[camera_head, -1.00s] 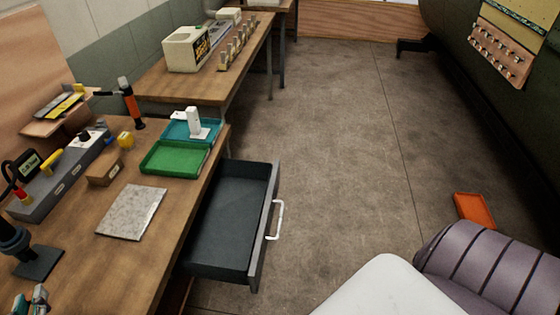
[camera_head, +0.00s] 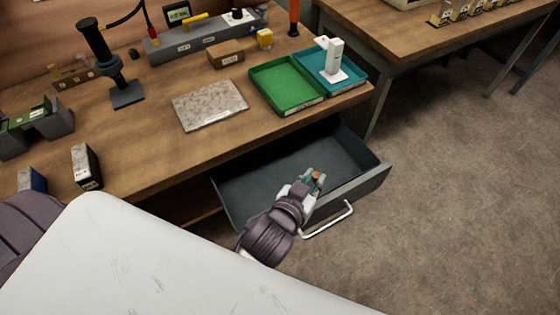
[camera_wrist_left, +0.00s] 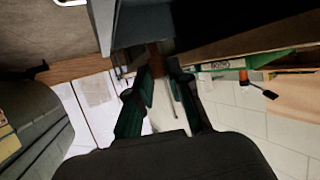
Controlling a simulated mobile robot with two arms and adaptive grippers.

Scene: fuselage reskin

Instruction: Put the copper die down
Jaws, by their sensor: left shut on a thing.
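The copper die (camera_head: 316,176) is a small orange-brown piece between the fingertips of my left gripper (camera_head: 313,182). The gripper is shut on it near the front wall of the open drawer (camera_head: 262,174); its height above the drawer is hard to tell. In the left wrist view the two dark green fingers (camera_wrist_left: 160,88) reach forward, with a dark reddish-brown patch, probably the die (camera_wrist_left: 154,56), between their tips. The fingers hide much of the die. My right gripper is not in view.
The drawer looks empty, with a white handle (camera_head: 328,220). On the wooden workbench (camera_head: 150,150) above it are a grey stone plate (camera_head: 210,104), a green tray (camera_head: 283,88), a teal tray (camera_head: 322,84) with a white stand, and a black stand (camera_head: 125,94). The floor at right is clear.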

